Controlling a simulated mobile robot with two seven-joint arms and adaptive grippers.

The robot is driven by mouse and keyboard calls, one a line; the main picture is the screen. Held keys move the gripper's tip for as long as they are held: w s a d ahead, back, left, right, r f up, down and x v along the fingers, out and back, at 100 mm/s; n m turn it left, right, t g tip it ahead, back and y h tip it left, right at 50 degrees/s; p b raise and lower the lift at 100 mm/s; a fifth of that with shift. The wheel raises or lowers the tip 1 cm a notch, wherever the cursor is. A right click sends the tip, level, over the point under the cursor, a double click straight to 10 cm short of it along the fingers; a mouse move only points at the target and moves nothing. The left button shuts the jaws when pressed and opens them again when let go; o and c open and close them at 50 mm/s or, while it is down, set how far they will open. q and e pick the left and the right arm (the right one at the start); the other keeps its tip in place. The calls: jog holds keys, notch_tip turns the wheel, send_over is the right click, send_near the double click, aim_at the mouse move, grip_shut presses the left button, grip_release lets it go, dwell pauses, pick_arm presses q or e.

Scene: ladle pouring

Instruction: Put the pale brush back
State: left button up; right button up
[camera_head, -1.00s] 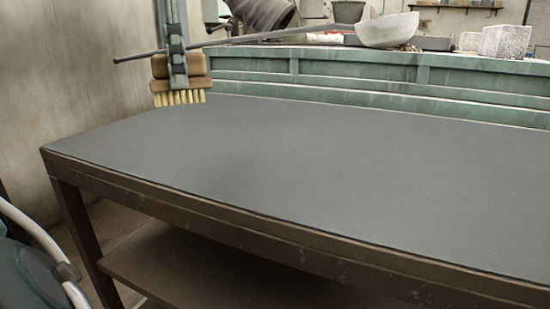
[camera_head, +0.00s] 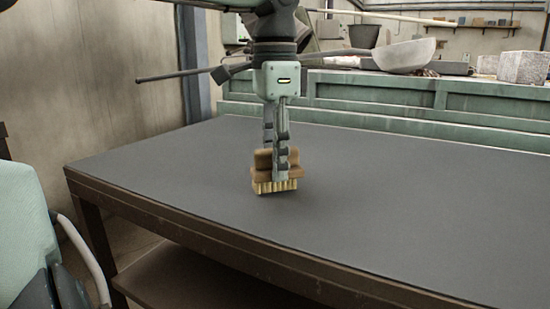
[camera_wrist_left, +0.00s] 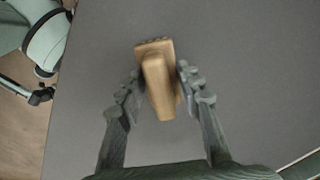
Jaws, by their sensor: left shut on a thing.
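The pale brush (camera_head: 264,172) has a brown wooden block and yellowish bristles that point down. My left gripper (camera_head: 281,172) comes from above and is shut on the brush, over the grey table top (camera_head: 190,170). The bristles are at or just above the surface; I cannot tell whether they touch. In the left wrist view the brush (camera_wrist_left: 158,80) sits between the two fingers of my left gripper (camera_wrist_left: 155,85). My right gripper is not in view.
The table is bare around the brush. Behind it stands a green panelled bench (camera_head: 390,100) with a pale bowl (camera_head: 404,54), a dark bucket (camera_head: 364,36) and a pale block (camera_head: 523,67). The table's front edge is nearest me.

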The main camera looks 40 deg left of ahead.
pick_arm(q)
jog(key=shift+f, duration=0.1)
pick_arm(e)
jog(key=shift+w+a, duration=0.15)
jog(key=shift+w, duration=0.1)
pick_arm(q)
jog(key=shift+f, duration=0.15)
jog(key=o, duration=1)
jog(key=shift+c, duration=0.2)
jog(key=shift+o, duration=0.8)
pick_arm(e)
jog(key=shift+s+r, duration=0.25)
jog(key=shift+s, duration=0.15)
pick_arm(q)
notch_tip(320, 180, up, 12)
jog(key=shift+f, duration=0.15)
jog(key=shift+r, duration=0.35)
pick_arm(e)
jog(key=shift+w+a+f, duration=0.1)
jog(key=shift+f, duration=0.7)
